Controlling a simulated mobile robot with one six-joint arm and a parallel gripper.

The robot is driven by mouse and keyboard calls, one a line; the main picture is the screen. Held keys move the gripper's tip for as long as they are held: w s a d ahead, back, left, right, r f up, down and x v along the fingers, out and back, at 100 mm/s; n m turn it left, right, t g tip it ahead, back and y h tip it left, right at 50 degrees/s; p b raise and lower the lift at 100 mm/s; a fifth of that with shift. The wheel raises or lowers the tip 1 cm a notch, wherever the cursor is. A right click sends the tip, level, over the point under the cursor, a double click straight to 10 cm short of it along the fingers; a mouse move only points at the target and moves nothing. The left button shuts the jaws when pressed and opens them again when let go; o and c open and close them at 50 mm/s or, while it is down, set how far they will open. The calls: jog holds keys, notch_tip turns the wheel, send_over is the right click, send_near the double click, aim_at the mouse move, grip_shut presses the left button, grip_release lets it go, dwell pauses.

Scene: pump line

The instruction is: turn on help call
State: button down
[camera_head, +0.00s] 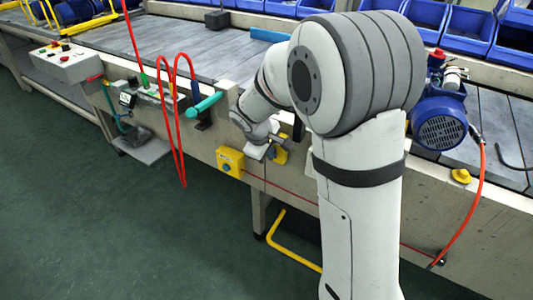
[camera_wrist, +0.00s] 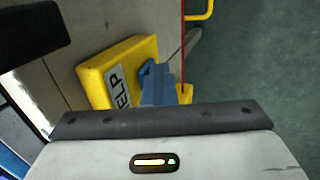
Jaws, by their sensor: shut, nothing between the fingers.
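The yellow help call box (camera_head: 281,151) is on the side of the conveyor frame, partly hidden behind my gripper in the head view. In the wrist view the yellow box (camera_wrist: 104,70) shows a white label reading "ELP", its first letter cut off. A blue part (camera_wrist: 152,75) shows at its front beside the label; I cannot tell its setting. My gripper (camera_head: 257,152) is shut and empty, just left of the box in the head view. Whether it touches the box cannot be told.
Another yellow box (camera_head: 230,161) sits left of my gripper on the same frame. A red hanging hose (camera_head: 180,125) and a turquoise handle (camera_head: 204,105) are further left. A blue pump motor (camera_head: 440,122) is on the conveyor at right. A yellow floor rail (camera_head: 290,245) stands below. The green floor in front is clear.

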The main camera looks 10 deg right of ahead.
jog(key=shift+w+r, duration=0.35)
jog(key=shift+r, duration=0.3)
jog(key=s+a+r+p, duration=0.1)
jog(key=s+a+r, duration=0.4)
jog(key=s, duration=0.3)
jog(key=shift+s+a+r, duration=0.3)
jog(key=shift+a+r, duration=0.1)
jog(key=shift+a, duration=0.35)
jog(key=shift+s+p, duration=0.1)
jog(key=shift+p, duration=0.5)
jog(key=t+h+p, duration=0.1)
jog(key=p, duration=0.1)
jog(key=a+t+p, duration=0.1)
jog(key=p, duration=0.1)
jog(key=s+t+h+p, duration=0.1)
jog(key=p, duration=0.1)
jog(key=shift+a+h+p, duration=0.25)
jog(key=shift+h+p, duration=0.05)
